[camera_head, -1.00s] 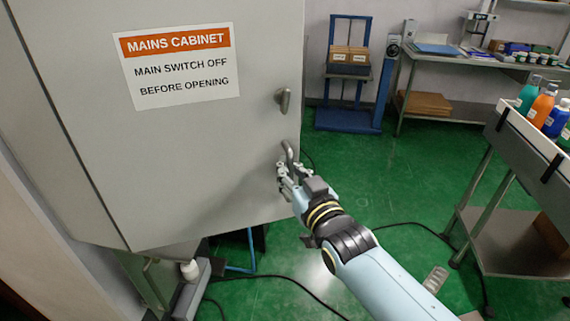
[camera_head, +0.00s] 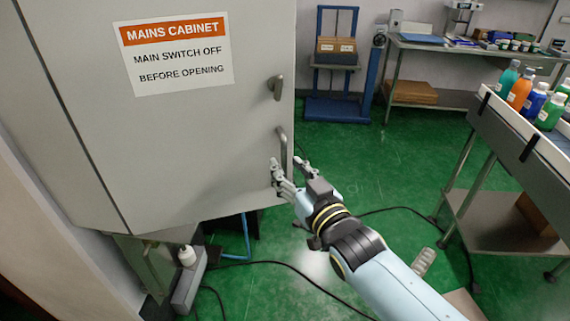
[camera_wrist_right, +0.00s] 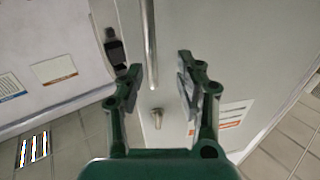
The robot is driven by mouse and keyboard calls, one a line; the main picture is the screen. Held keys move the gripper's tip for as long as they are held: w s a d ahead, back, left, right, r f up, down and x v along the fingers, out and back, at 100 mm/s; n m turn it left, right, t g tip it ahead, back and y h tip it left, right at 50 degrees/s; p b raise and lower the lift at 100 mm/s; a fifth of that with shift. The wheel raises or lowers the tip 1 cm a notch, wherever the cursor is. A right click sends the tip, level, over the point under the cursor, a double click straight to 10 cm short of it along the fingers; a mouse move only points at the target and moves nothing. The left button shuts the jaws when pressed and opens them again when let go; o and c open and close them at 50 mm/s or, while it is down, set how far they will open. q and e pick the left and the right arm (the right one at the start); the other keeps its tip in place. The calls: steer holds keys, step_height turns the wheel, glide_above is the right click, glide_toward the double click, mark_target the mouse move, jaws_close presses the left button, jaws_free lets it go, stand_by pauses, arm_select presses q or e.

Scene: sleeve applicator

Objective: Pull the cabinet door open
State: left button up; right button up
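The grey cabinet door (camera_head: 190,145) fills the left of the head view, with a "MAINS CABINET" sign (camera_head: 176,55) on it. A vertical bar handle (camera_head: 283,145) is near its right edge, below a small latch (camera_head: 276,87). The latch (camera_wrist_right: 157,118) shows beyond. My left gripper is out of view.
A steel cart (camera_head: 505,135) with several bottles stands at the right. A blue trolley (camera_head: 335,108) and a bench (camera_head: 440,48) are at the back. Dark cables (camera_head: 265,262) cross the green floor (camera_head: 350,190), which is otherwise fairly clear beside the door.

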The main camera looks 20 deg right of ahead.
steer(key=s, duration=1)
steer(key=shift+d, duration=0.2)
